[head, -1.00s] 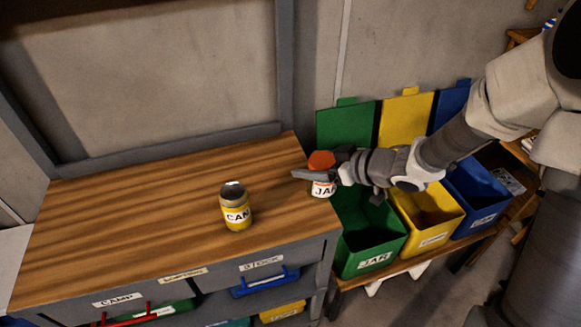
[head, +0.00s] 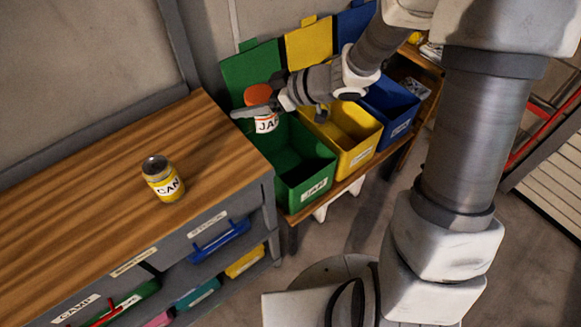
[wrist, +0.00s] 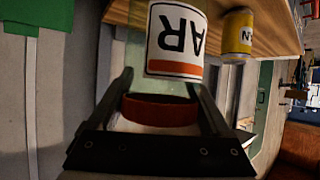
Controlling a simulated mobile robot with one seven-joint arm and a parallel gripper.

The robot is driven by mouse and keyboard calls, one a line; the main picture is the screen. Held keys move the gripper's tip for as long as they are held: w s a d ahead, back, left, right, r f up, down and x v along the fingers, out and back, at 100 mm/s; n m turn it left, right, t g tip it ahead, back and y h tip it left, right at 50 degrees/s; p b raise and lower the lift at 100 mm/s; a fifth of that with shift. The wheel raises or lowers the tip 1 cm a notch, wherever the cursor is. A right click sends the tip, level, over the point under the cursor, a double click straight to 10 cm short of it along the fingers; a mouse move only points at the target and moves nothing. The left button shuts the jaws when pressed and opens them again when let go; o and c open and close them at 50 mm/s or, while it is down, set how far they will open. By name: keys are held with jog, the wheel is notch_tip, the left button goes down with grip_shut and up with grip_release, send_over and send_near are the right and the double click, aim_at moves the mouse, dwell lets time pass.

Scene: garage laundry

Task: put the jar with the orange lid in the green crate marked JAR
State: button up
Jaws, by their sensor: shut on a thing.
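The jar (head: 266,124) has an orange lid (head: 261,96) and a white label reading JAR. My gripper (head: 252,109) is shut on it just below the lid, and the jar hangs roughly upright. In the head view it appears over the back left part of the open green crate (head: 319,168), whose front label reads JAR; its exact height above the crate is unclear. In the wrist view the jar (wrist: 178,40) sits between both fingers, with its orange lid (wrist: 158,110) toward the palm. The crate looks empty where I see inside.
A yellow can (head: 163,180) stands on the wooden workbench (head: 90,215) left of the crate. A yellow crate (head: 355,150) and a blue crate (head: 392,105) stand right of the green one. Raised lids (head: 252,70) stand behind the crates.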

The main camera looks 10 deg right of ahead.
dwell(0.3)
jog(key=shift+s+r+b, duration=0.1)
jog(key=shift+s+b, duration=0.2)
jog(key=shift+s, duration=0.2)
jog(key=shift+s+a, duration=0.15)
jog(key=shift+s, duration=0.05)
jog(key=shift+s+a+f+b, duration=0.1)
jog(key=shift+a+f+b, duration=2.45)
jog(key=shift+a+f, duration=3)
jog(key=shift+a, duration=0.1)
jog(key=o, duration=1.3)
